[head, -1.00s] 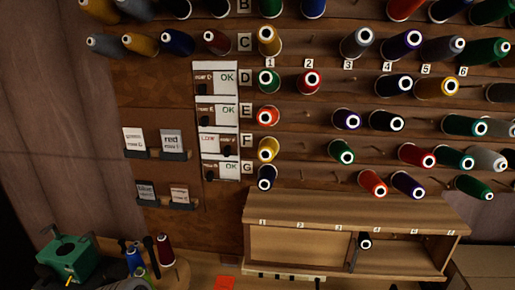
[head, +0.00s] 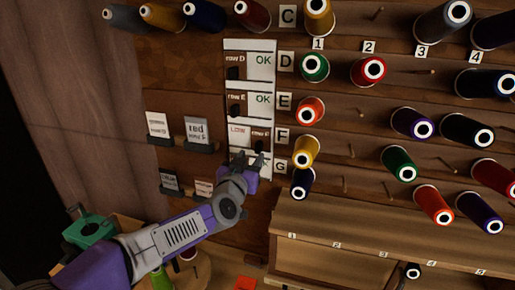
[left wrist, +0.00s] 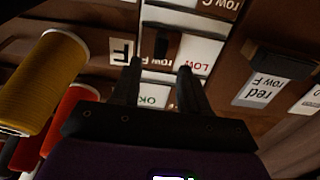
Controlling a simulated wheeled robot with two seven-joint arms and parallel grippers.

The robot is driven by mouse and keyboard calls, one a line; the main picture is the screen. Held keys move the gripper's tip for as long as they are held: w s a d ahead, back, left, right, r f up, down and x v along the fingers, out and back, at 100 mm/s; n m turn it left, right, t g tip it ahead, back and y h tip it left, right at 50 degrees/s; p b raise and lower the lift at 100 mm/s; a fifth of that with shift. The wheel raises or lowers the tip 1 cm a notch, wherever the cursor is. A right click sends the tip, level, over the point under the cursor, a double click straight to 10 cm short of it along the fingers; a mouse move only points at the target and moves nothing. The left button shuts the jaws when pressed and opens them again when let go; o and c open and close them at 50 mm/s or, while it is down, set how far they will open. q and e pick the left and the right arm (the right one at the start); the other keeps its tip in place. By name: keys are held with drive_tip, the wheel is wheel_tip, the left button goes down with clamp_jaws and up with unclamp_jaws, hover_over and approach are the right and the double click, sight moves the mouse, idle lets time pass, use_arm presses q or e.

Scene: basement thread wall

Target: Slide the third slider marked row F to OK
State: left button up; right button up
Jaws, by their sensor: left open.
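The white slider board (head: 262,45) hangs on the wood wall left of the row letters. The third slider plate, row F (head: 251,132), shows a red LOW at its left, and its dark knob (head: 258,140) sits at the right. The plate also shows upside down in the left wrist view (left wrist: 174,65), with its knob (left wrist: 161,43) ahead of the fingers. My left gripper (head: 248,158) is open and empty, its fingers pointing up just below the row F plate and covering part of the row G plate. In the left wrist view the fingers (left wrist: 160,76) straddle the knob's line, apparently not touching it.
Card holders (head: 203,147) are on the wall to the left. A wooden shelf (head: 340,225) lies below right.

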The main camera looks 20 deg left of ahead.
sight(257, 149)
use_arm(q)
drive_tip(key=shift+w+d+f, duration=0.1)
drive_tip(key=shift+w+f, duration=0.05)
drive_tip(key=shift+w, duration=2.85)
clamp_jaws()
